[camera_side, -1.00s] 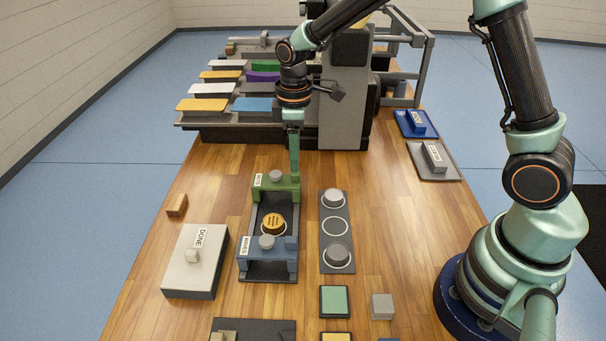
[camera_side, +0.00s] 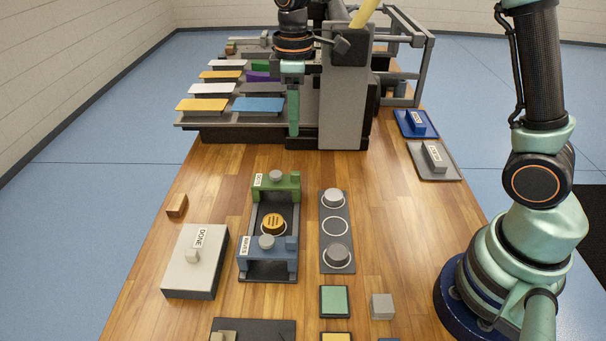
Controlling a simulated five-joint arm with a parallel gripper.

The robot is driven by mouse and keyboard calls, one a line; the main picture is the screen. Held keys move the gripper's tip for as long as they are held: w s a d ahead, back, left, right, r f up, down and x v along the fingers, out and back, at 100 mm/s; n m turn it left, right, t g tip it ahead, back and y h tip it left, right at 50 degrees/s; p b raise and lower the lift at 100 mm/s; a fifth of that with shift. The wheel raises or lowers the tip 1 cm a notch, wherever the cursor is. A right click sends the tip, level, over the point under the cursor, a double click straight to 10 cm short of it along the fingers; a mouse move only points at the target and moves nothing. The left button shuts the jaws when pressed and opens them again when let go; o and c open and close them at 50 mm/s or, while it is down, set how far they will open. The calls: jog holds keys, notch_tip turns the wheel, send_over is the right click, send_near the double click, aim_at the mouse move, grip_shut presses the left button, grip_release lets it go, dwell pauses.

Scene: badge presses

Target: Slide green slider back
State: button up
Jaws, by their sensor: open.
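The green slider (camera_side: 289,188) sits at the far end of the dark press frame (camera_side: 262,270). It has a grey round knob on top and a small white label. A blue slider (camera_side: 268,254) with a grey knob and label sits at the frame's near end. An orange badge (camera_side: 273,224) lies between the two sliders. My gripper (camera_side: 293,132) points down, open and empty, above and beyond the green slider, clear of it. The gap between its fingers is hard to make out from this side.
A grey plate (camera_side: 334,266) with round pieces stands right of the frame. A white box labelled DONE (camera_side: 179,278) and a wooden block (camera_side: 177,205) are at left. A grey machine (camera_side: 345,112) and racked coloured sheets (camera_side: 202,105) stand behind. Bare wood lies beyond the frame.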

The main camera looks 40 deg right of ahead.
notch_tip(320, 180, up, 7)
dwell(0.8)
jog(key=s+d+m+t, duration=0.2)
jog(key=s+m, duration=0.2)
jog(key=s, duration=0.3)
jog(key=s+d+f+m+t, duration=0.1)
jog(key=s+d+m+t, duration=0.2)
jog(key=s+m, duration=0.2)
jog(key=s, duration=0.2)
jog(key=shift+s+t, duration=0.3)
jog(key=shift+s, duration=0.1)
